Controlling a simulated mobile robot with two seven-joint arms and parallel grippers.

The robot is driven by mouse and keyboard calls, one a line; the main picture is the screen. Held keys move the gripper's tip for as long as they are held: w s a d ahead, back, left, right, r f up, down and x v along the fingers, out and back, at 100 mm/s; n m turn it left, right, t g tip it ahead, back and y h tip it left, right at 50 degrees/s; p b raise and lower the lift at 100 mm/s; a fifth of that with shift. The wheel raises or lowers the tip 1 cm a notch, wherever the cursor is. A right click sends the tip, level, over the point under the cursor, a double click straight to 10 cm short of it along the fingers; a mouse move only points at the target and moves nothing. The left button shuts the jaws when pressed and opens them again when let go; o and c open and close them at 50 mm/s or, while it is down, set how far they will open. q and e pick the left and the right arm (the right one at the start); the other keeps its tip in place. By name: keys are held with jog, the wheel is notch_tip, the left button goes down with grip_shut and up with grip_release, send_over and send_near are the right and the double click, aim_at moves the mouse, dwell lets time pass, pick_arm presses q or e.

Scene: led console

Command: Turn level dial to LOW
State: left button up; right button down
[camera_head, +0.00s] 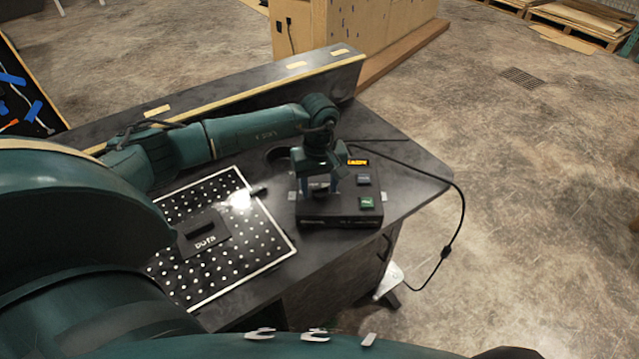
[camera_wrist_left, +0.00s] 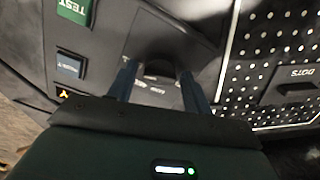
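The black console (camera_head: 340,213) sits near the right end of the dark workbench. It carries a green button (camera_head: 366,203), a blue-grey button (camera_head: 363,179) and a lit orange display (camera_head: 357,162). My left gripper (camera_head: 319,192) points down over the console's left part, its two fingers apart. In the left wrist view, the dark round level dial (camera_wrist_left: 158,70) lies between the fingertips of the left gripper (camera_wrist_left: 158,78), with a small gap seeming to show on each side. Small pale lettering lies near the dial but is unreadable. The dial's pointer cannot be made out. My right gripper is not in view.
A perforated board (camera_head: 225,275) with a black block labelled DOTS lies left of the console. A black cable (camera_head: 461,215) runs off the bench's right edge. A raised ledge (camera_head: 345,75) borders the back. Bare bench top (camera_head: 405,165) shows right of the console.

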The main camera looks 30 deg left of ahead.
pick_arm(q)
jog(key=c, duration=0.8)
